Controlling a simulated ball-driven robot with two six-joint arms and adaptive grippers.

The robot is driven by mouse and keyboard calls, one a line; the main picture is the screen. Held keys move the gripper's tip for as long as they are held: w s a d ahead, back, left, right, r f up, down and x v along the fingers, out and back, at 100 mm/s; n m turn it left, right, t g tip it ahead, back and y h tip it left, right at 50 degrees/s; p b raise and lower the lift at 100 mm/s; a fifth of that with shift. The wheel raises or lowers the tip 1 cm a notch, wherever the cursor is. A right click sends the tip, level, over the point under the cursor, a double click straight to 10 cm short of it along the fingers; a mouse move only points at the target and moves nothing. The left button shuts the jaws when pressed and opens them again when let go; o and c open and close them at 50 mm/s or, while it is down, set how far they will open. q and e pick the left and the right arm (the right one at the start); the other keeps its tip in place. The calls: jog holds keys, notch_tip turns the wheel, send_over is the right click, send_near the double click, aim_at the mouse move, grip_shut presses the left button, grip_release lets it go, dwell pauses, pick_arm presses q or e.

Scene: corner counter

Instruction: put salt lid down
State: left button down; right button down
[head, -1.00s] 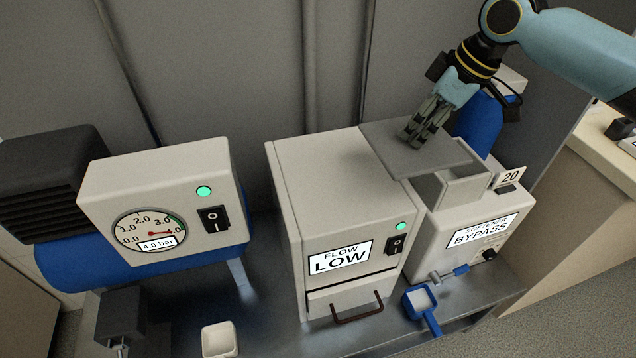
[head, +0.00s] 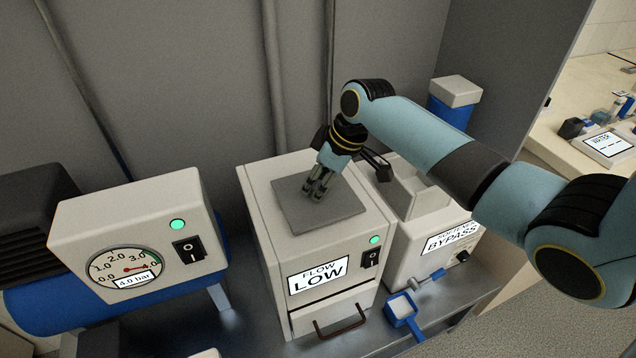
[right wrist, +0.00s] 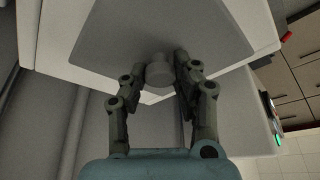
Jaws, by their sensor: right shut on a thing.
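The salt lid (head: 290,212) is a flat grey square plate with a small round knob. It is level over the top of the white FLOW LOW box (head: 268,178); I cannot tell whether it touches it. My right gripper (head: 316,196) points down, shut on the lid's knob. In the right wrist view, the fingers (right wrist: 158,78) stand on both sides of the knob (right wrist: 158,72), and the lid (right wrist: 180,25) spreads beyond them. The white softener (head: 415,240), labelled BYPASS, stands to the right with its salt opening uncovered, partly behind my arm. My left gripper is not in view.
A white gauge box (head: 130,220) on a blue tank stands at left. A blue cylinder with a white top (head: 455,92) stands behind. Bare metal counter (head: 235,325) shows at front.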

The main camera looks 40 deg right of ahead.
jog(key=shift+f, duration=0.5)
jog(key=shift+f, duration=0.1)
jog(key=c, duration=1)
grip_release()
jog(key=shift+d+r, duration=0.1)
jog(key=shift+r, duration=0.3)
jog(key=v, duration=1.1)
jog(key=shift+s+r, duration=0.15)
jog(key=shift+r, duration=0.05)
